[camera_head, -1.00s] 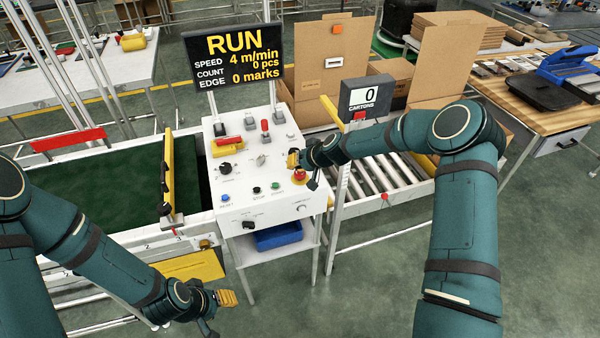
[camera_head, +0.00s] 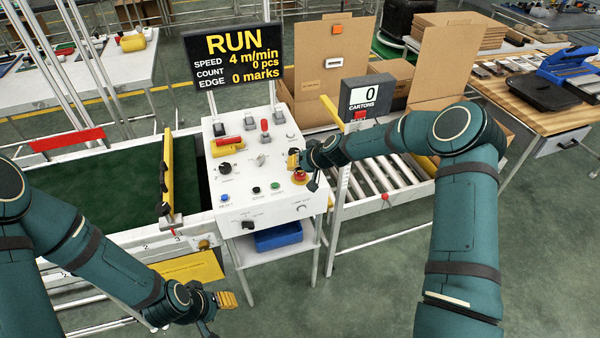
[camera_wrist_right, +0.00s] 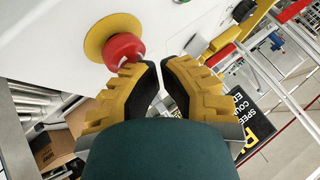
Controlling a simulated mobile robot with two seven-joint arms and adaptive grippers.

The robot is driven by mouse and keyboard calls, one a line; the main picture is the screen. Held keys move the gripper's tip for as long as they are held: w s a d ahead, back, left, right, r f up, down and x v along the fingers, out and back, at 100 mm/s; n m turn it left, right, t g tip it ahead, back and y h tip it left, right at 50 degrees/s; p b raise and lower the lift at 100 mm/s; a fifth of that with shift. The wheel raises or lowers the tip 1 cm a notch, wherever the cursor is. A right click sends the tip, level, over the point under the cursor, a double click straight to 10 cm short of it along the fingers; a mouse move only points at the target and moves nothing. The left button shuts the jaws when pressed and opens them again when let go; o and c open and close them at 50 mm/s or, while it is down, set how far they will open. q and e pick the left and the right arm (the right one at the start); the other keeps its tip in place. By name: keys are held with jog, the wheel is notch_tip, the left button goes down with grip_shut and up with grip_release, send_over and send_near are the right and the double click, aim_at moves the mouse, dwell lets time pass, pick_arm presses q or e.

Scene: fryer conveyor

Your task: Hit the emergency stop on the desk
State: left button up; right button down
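The emergency stop is a red mushroom button (camera_head: 299,175) on a yellow ring, at the right side of the white control desk (camera_head: 270,200). In the right wrist view the red button (camera_wrist_right: 123,50) is large, just beyond and left of the fingertips. My right gripper (camera_head: 294,158) is over the desk beside the button; in its wrist view the yellow fingers (camera_wrist_right: 160,65) meet at the tips with nothing between them. Whether they touch the button is unclear. My left gripper (camera_head: 227,299) hangs low, left of the desk's legs, its finger gap not visible.
The sign (camera_head: 232,55) behind the desk reads RUN, 4 m/min. Other knobs and small buttons, including a blue one (camera_head: 225,198), sit on the panel. A green conveyor (camera_head: 100,185) lies left, a roller track (camera_head: 375,180) right. A blue bin (camera_head: 278,237) sits below.

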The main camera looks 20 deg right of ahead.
aim_at(296, 172)
jog(key=shift+f, duration=0.25)
jog(key=shift+r, duration=1)
jog(key=shift+r, duration=0.1)
jog(key=shift+r+p, duration=1.15)
jog(key=shift+r, duration=1.3)
